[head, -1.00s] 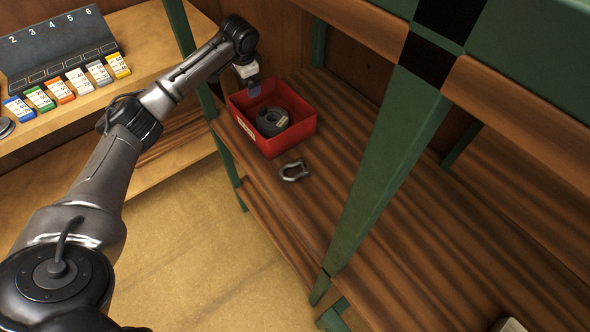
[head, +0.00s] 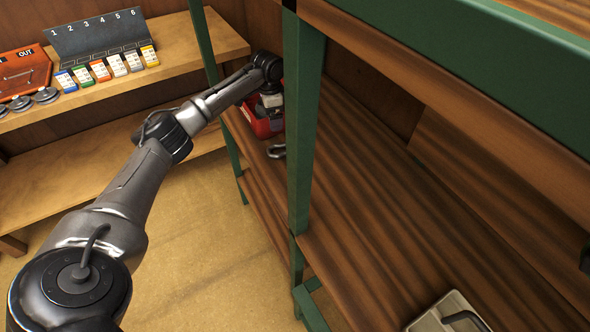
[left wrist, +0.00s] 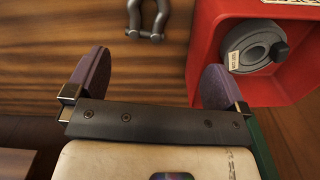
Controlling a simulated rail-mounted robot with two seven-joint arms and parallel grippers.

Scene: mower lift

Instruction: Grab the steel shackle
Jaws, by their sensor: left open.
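The steel shackle (head: 276,151) lies on the wooden shelf just in front of the red bin, partly hidden by the green post in the head view. In the left wrist view the shackle (left wrist: 147,20) lies at the top edge, cut off, ahead of my left gripper (left wrist: 153,85). My left gripper is open, with its two purple-padded fingers apart and nothing between them. It is above the shelf, apart from the shackle. In the head view the left gripper (head: 270,103) is over the red bin and its fingertips are hard to make out. My right gripper is not in view.
A green post (head: 302,120) rises at the shelf's front. A pale tray (head: 428,322) sits lower right.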

